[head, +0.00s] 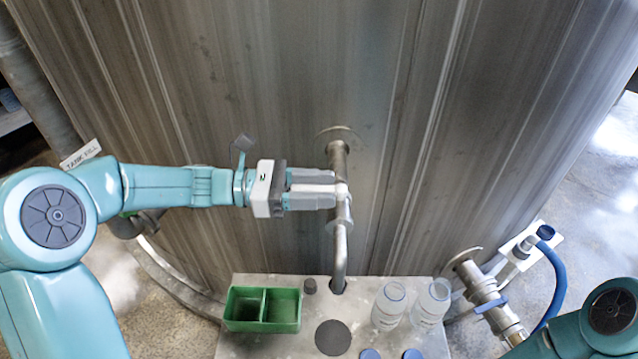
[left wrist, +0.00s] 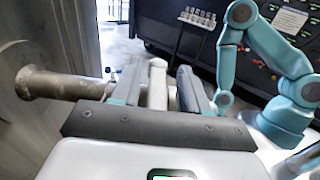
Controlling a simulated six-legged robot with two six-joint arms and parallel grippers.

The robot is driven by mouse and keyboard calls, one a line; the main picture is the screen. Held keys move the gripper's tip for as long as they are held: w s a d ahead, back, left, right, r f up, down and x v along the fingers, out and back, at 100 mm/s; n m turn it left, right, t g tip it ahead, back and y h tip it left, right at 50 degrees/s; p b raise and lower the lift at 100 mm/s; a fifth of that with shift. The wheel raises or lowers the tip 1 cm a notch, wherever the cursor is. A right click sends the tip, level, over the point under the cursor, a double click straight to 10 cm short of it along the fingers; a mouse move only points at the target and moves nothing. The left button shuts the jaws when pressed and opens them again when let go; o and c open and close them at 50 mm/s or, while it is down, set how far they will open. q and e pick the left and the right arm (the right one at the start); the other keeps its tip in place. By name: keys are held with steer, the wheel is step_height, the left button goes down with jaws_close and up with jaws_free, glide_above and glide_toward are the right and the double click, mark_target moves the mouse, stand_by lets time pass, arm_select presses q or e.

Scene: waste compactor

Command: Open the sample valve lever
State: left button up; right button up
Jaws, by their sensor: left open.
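The sample pipe (head: 340,250) comes out of the tank wall through a round flange and bends down to the bench. A pale valve part (head: 343,192) sits partway along it, at my left gripper's fingertips. My left gripper (head: 330,189) reaches in from the left with its fingers open. In the left wrist view a pale upright piece (left wrist: 157,80) stands between the two fingers (left wrist: 160,92); I cannot tell if it is the lever or the valve body, nor whether the fingers touch it. The lever's handle is not clearly distinguishable. My right gripper is not visible.
The metal bench (head: 260,343) below holds a green divided box (head: 262,309), clear bottles (head: 389,305), blue caps and a dark disc (head: 333,337). A second pipe with a blue handle (head: 490,303) and blue hose (head: 559,285) stand at right. The tank wall (head: 250,90) closes the back.

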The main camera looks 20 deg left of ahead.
arm_select(q)
steer(key=shift+w+d, duration=0.15)
jaws_close()
